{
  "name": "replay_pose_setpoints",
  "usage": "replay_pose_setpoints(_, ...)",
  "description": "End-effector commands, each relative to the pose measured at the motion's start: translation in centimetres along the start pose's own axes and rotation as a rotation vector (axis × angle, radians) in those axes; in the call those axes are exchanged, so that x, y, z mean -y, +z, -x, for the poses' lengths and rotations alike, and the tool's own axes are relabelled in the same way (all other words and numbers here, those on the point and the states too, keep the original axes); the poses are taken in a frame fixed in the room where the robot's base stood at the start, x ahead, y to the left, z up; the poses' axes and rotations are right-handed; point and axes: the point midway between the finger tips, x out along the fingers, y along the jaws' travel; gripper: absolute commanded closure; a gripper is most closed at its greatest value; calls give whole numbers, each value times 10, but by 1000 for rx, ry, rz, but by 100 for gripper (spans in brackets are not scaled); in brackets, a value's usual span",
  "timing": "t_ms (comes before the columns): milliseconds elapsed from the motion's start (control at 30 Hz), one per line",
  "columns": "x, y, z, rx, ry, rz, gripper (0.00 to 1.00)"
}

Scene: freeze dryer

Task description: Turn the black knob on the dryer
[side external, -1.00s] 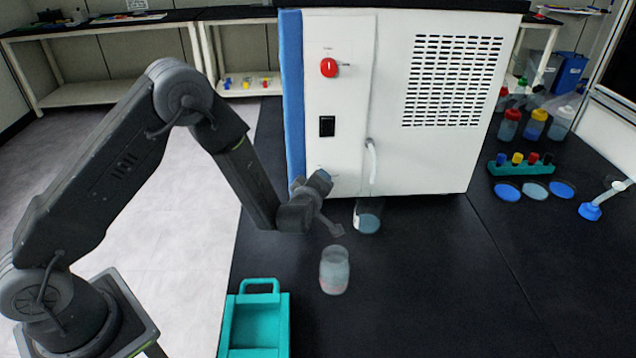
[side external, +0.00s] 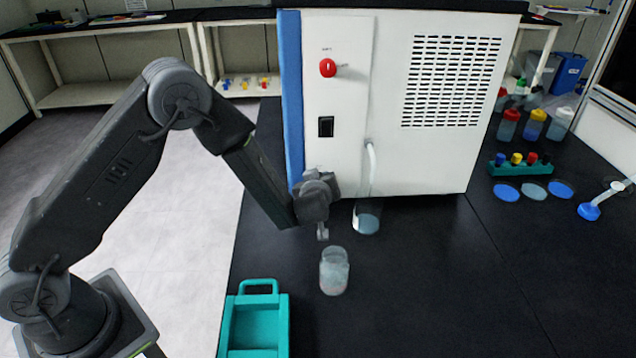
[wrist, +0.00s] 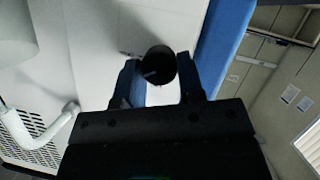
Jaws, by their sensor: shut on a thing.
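The black knob (wrist: 158,66) shows in the wrist view as a dark round cap on the dryer's white panel. My gripper (wrist: 157,78) has one finger on each side of it and is shut on it. In the side view my gripper (side external: 320,188) is against the lower left of the dryer's front (side external: 340,100) and hides the knob. The angle of the knob's pointer is too dark to read clearly.
A red knob (side external: 328,68) and a black switch (side external: 326,127) sit higher on the panel. A white hose (side external: 371,165) hangs to the right, with a jar (side external: 367,218) below. Another jar (side external: 334,272) and a teal tray (side external: 255,325) stand in front.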

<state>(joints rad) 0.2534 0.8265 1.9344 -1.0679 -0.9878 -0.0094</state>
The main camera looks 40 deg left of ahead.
Motion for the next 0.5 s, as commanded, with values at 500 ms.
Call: replay_pose_setpoints(500,-4,1,-1,0,-150,-362,88)
